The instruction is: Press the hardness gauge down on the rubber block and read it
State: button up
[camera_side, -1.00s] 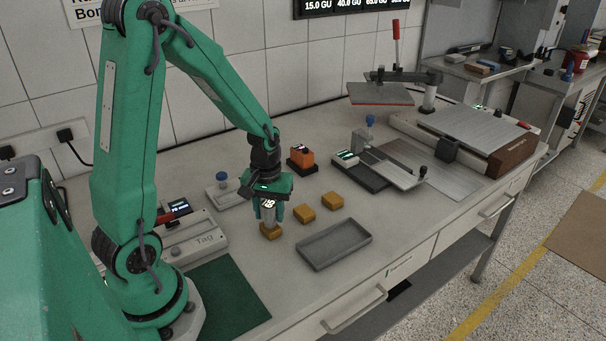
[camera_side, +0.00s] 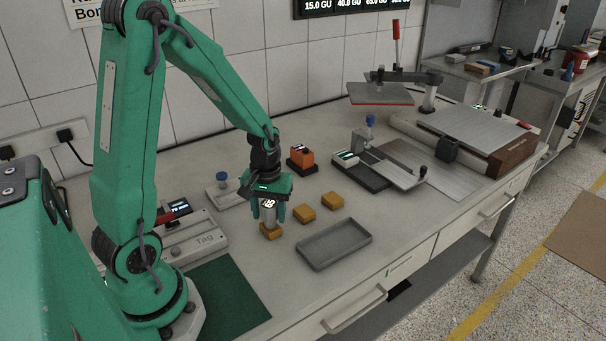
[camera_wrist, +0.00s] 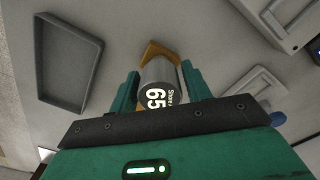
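The hardness gauge (camera_side: 269,215) is a grey upright cylinder with a dark face. In the wrist view the gauge (camera_wrist: 160,76) shows a white "65" and small lettering like "Shore". My gripper (camera_side: 269,213) has its green fingers on both sides of the gauge, close against it. In the wrist view my gripper (camera_wrist: 160,82) appears shut on it. The gauge stands over an orange-brown block (camera_side: 270,232), and its lower end appears to touch the block top. The block (camera_wrist: 152,48) is partly hidden behind the gauge. Two similar blocks lie to the right, one nearer (camera_side: 304,214) and one farther (camera_side: 332,201).
An empty grey tray (camera_side: 334,261) lies right of the blocks. An orange device (camera_side: 302,160) and a dark-based instrument (camera_side: 362,178) stand behind. A pale device with a blue knob (camera_side: 222,191) is left of my gripper. A green mat (camera_side: 232,300) lies in front.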

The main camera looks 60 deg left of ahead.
jog(key=shift+o, duration=1.4)
jog(key=shift+r, duration=3.95)
jog(key=shift+d+r, duration=0.15)
jog(key=shift+r, duration=0.1)
jog(key=s+d+r+m+t, duration=0.5)
jog(key=s+d+r+m, duration=0.3)
jog(key=r, duration=0.4)
jog(key=shift+s+d+m+t, duration=0.2)
jog(key=shift+d+m+t, duration=0.15)
jog(key=shift+d, duration=0.4)
